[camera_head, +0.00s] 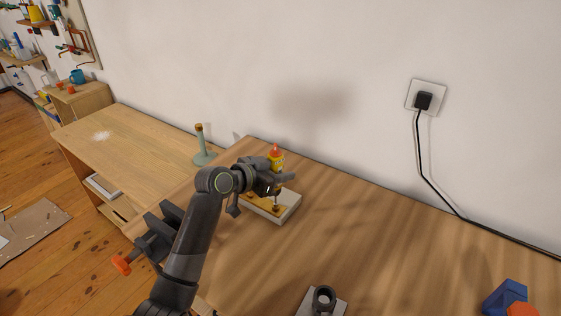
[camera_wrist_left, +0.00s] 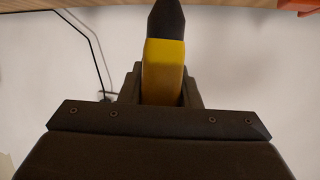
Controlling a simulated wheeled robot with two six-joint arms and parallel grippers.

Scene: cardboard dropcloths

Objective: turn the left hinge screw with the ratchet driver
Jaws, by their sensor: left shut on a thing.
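My left gripper (camera_head: 274,182) is shut on the ratchet driver (camera_head: 277,159), a yellow handle with an orange top that stands roughly upright in the head view. In the left wrist view the yellow handle (camera_wrist_left: 162,72) sits between the jaws, with a dark part beyond it. Below the gripper, a brass hinge (camera_head: 265,205) lies on a pale block (camera_head: 287,213) on the wooden bench. The gripper and arm cover part of the hinge. I cannot tell whether the driver's tip touches a screw. My right gripper is not in view.
A dark ring holder on a plate (camera_head: 323,300) stands at the front. A blue object with an orange part (camera_head: 507,296) is at the lower right. A dark vise with an orange knob (camera_head: 122,265) is left of my arm.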

